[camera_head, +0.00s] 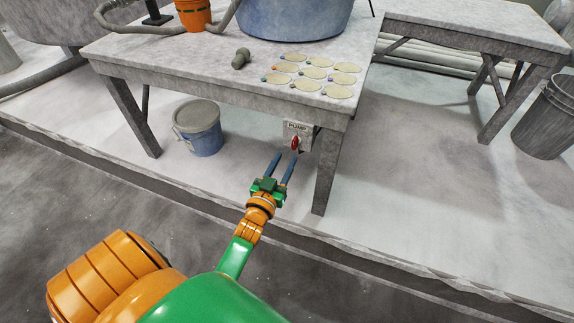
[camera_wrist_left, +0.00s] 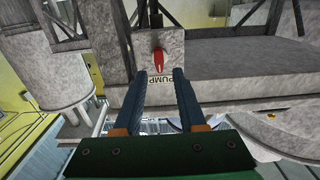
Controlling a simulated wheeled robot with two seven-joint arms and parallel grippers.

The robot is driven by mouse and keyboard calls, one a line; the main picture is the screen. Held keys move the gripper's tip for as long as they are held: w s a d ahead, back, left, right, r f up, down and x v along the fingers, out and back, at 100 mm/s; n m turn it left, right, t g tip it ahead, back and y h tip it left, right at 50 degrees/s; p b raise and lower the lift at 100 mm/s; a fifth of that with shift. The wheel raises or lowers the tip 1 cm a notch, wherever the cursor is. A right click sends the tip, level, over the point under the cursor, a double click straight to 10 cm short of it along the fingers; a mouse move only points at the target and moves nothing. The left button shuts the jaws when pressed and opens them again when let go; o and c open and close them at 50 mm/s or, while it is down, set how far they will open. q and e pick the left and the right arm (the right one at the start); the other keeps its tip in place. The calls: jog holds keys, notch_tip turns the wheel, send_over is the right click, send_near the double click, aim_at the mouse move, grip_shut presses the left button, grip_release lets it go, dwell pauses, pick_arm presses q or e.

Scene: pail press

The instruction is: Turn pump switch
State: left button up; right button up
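The pump switch is a red handle (camera_head: 295,143) on a grey box (camera_head: 298,128) marked PUMP, fixed to the front of the table near its right front leg. My right gripper is not in view.
A lidded pail (camera_head: 198,128) stands below. A dark bin (camera_head: 548,117) is at right.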

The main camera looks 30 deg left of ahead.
aim_at(294, 146)
pick_arm(q)
jog(key=b+x, duration=0.2)
jog(key=x, duration=0.3)
jog(key=shift+w, duration=0.45)
grip_shut()
jog(key=n, duration=0.4)
jog(key=shift+n, duration=0.4)
jog(key=n, duration=0.9)
jog(key=shift+n, duration=0.4)
jog(key=n, duration=0.3)
jog(key=shift+o, duration=1.2)
grip_release()
